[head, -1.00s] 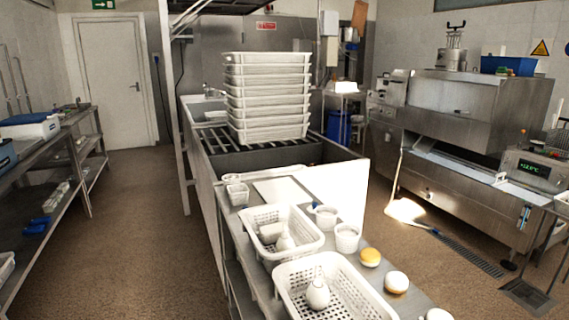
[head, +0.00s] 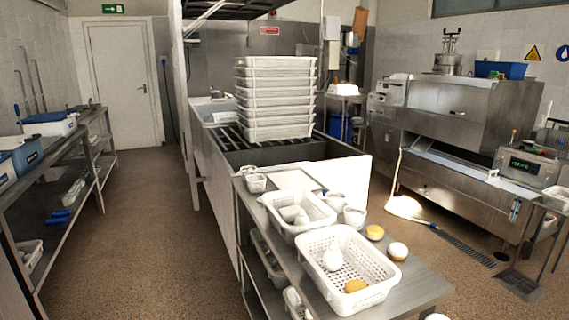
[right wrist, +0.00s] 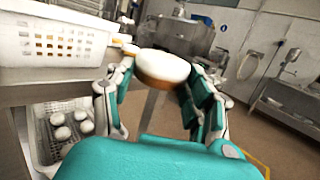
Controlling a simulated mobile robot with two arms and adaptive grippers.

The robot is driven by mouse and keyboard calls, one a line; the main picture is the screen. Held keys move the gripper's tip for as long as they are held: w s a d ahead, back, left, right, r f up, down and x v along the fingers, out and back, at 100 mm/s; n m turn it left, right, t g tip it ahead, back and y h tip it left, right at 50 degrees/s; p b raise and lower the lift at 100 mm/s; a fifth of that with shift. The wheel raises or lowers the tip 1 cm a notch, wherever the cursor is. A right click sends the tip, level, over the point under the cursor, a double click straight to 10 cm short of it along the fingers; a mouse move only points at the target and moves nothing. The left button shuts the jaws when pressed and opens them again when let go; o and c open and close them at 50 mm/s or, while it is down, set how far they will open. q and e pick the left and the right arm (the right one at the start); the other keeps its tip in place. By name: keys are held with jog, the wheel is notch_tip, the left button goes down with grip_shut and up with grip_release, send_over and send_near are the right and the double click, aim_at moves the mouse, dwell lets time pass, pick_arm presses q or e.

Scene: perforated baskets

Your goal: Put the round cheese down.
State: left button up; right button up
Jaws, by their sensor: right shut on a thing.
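My right gripper (right wrist: 162,80) is shut on a round cheese (right wrist: 163,67) with a white top and an orange-brown side. It holds the cheese in the air beside the table, to the right of a white basket (right wrist: 88,32). In the head view a pale round top (head: 437,317) shows at the bottom edge, probably this cheese; no gripper shows there. The near basket (head: 385,290) on the table holds a white pear-shaped cheese (head: 333,258) and an orange-yellow one (head: 355,286). My left gripper is in no view.
A yellow cheese (head: 374,232) and a white-topped one (head: 397,251) stand on the steel table (head: 425,288) beside the baskets. The table's near right corner is bare. A far basket (head: 281,219) holds white cheeses. A lower basket (right wrist: 45,150) holds several white pieces.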

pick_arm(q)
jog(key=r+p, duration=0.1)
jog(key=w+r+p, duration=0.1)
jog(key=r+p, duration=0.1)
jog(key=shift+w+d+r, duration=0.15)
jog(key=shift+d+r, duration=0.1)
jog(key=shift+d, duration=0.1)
pick_arm(e)
jog(key=s+a+r+n+t+y, duration=0.1)
jog(key=s+a+r+n+y, duration=0.2)
jog(key=s+a+y, duration=0.3)
jog(key=s+a+n, duration=0.1)
jog(key=s+a, duration=0.4)
jog(key=shift+r+y, duration=0.25)
jog(key=shift+y, duration=0.15)
jog(key=shift+a, duration=0.1)
